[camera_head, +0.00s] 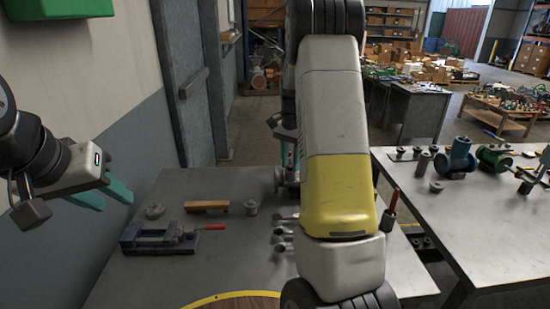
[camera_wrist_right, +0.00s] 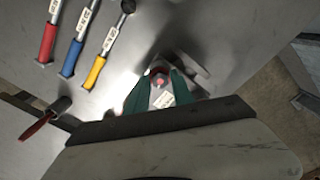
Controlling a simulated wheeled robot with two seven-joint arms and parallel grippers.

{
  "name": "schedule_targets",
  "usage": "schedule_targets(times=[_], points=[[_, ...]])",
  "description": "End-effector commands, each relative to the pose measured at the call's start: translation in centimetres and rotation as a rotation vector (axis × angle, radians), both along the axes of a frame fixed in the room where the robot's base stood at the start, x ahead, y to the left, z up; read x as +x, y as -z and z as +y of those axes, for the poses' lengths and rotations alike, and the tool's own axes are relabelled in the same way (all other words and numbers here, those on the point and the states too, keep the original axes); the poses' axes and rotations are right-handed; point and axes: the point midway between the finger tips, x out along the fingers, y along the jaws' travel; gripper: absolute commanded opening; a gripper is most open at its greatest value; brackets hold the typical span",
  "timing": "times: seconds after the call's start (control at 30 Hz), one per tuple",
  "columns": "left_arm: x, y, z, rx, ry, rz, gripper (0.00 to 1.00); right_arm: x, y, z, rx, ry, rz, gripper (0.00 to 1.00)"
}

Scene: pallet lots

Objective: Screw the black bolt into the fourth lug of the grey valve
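My left gripper (camera_head: 120,194) is at the left of the head view, open and empty, with its teal fingers apart above the near table. My right gripper is mostly hidden behind my right arm in the head view. In the right wrist view its two teal fingers (camera_wrist_right: 160,72) stand on either side of a small object with a reddish top (camera_wrist_right: 158,82) and a white label. I cannot tell whether the fingers touch it. A grey metal part (camera_head: 280,178) shows partly behind my right arm; I cannot tell whether it is the grey valve. I cannot make out the black bolt.
Tools with red (camera_wrist_right: 47,42), blue (camera_wrist_right: 71,58) and yellow (camera_wrist_right: 95,72) handles lie beside my right gripper. Blue (camera_head: 457,158) and green (camera_head: 494,158) valves stand on the right table.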

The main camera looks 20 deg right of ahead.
Motion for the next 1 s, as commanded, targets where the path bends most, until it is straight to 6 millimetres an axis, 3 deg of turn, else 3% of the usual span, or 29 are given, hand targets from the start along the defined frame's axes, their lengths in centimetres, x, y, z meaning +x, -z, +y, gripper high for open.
schedule_targets(times=[0.37,1.0], points=[[0.0,0.0,0.0,0.0,0.0,0.0,0.36,0.02,-0.02,-0.07,0.0,-0.039,-0.001,0.36],[0.0,0.0,0.0,0.0,0.0,0.0,0.36,0.06,-0.04,-0.13,0.001,-1.119,-0.003,0.36]])
